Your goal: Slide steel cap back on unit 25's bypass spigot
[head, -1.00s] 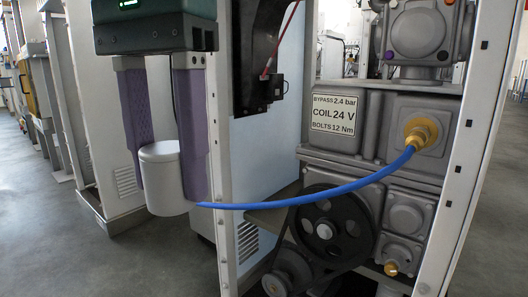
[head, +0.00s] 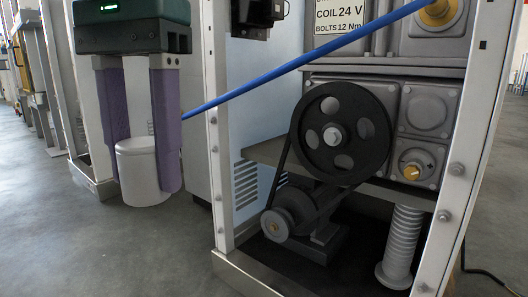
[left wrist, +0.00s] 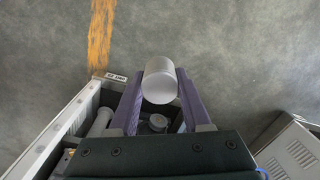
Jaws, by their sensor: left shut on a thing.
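My left gripper (head: 146,185) is shut on the steel cap, a plain pale grey cylinder (head: 141,163), held upright between its purple fingers in front of the frame's left post. In the left wrist view the cap (left wrist: 160,82) sits between the fingertips, over the floor just beyond the frame. A grey ribbed upright stub (head: 403,245) stands low at the right of the unit's frame, apart from the cap. A small brass-centred fitting (head: 411,171) is above it. No marking shows which is the bypass spigot. My right gripper is out of view.
A black pulley (head: 333,133) and belt sit mid-frame. White posts (head: 460,160) bound the frame. A label plate (head: 342,17) is at the top. The floor at front left is clear.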

